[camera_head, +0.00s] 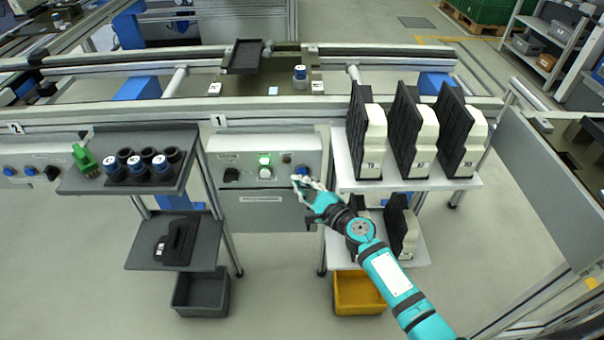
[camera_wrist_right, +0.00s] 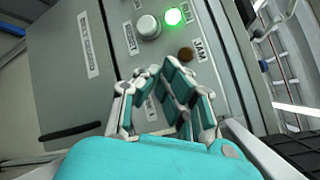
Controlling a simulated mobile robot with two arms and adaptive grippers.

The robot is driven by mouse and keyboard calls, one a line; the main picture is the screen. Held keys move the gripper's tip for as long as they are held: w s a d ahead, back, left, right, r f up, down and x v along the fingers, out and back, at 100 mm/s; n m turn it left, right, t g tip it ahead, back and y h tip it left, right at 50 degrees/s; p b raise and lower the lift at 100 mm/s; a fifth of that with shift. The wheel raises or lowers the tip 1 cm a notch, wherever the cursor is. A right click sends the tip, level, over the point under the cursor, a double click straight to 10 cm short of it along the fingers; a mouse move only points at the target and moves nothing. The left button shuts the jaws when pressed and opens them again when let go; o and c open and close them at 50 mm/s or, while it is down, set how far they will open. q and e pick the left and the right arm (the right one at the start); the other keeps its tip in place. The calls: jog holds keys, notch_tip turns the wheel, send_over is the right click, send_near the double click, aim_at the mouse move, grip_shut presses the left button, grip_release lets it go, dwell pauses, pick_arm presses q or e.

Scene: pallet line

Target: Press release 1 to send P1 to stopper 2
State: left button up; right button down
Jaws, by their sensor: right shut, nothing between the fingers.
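The control panel (camera_head: 215,158) under the sign "1" carries a lit green lamp (camera_head: 264,160), a white button (camera_head: 266,172) below it, a dark lamp (camera_head: 287,158), a black knob (camera_head: 231,175) and a blue button (camera_head: 301,171); its labels are too small to read. My right gripper (camera_head: 300,183) is shut and empty in front of the panel, just below the blue button. In the right wrist view, the white button (camera_wrist_right: 148,27) and green lamp (camera_wrist_right: 173,16) show beyond the fingertips (camera_wrist_right: 160,72); the blue button is hidden. I cannot pick out P1 by label. My left gripper is out of view.
A dark plate with a black tray (camera_head: 243,56) and a blue-topped part (camera_head: 300,77) sits on the conveyor behind the panel. A shelf (camera_head: 345,180) with several black-and-white parts stands right of the panel. A grey shelf (camera_head: 80,185) with blue-topped parts stands left.

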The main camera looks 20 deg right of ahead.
jog(key=shift+w, duration=0.1)
dwell(0.3)
jog(key=shift+w+d, duration=0.15)
jog(key=shift+w, duration=0.2)
jog(key=shift+w+d+b, duration=0.15)
jog(key=shift+w+b, duration=0.15)
jog(key=shift+w, duration=0.15)
dwell(0.7)
jog(key=shift+s, duration=0.15)
dwell(0.4)
jog(key=shift+s+a, duration=0.25)
jog(key=shift+s, duration=0.45)
jog(key=shift+s, duration=0.15)
